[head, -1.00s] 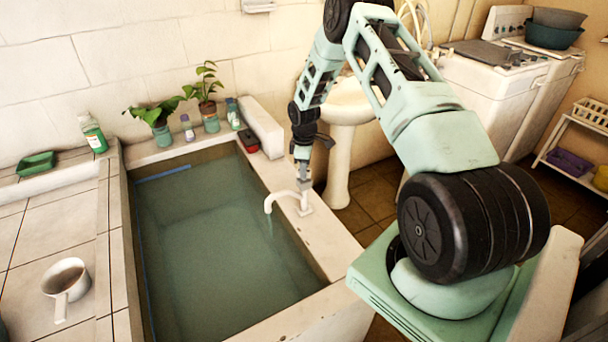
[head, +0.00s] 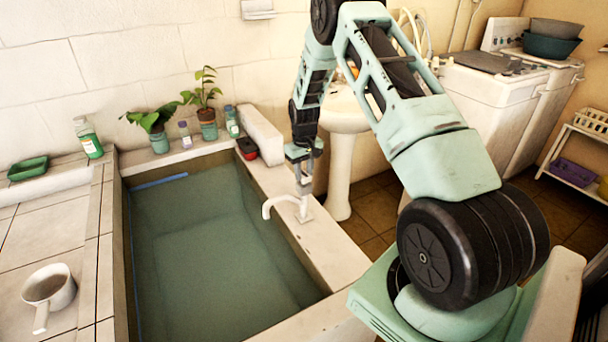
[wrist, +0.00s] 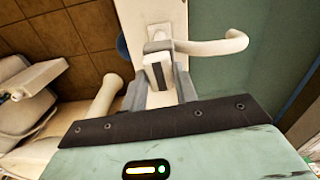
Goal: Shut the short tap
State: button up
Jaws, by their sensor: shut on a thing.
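The short tap (head: 281,201) is white and stands on the right rim of the water-filled basin (head: 326,248), its curved spout reaching left over the water. My gripper (head: 304,183) points down onto the top of the tap. In the wrist view, the tap's spout (wrist: 212,46) extends to the right, and its handle (wrist: 157,72) lies between the two grey fingers of my gripper (wrist: 157,86). The fingers are shut on the handle. They partly hide the handle and the tap's base. I cannot make out any water at the spout.
Two potted plants (head: 208,113), small bottles and a red-and-black item (head: 246,149) stand along the basin's back. A white pedestal sink (head: 341,170) is behind my arm. A white dipper (head: 48,288) rests on the left counter. The space above the water is clear.

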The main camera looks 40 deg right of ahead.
aim_at(304, 174)
jog(key=shift+m, duration=0.6)
jog(key=o, duration=1)
notch_tip(304, 174, up, 18)
jog(key=b, duration=0.4)
jog(key=shift+f, duration=0.25)
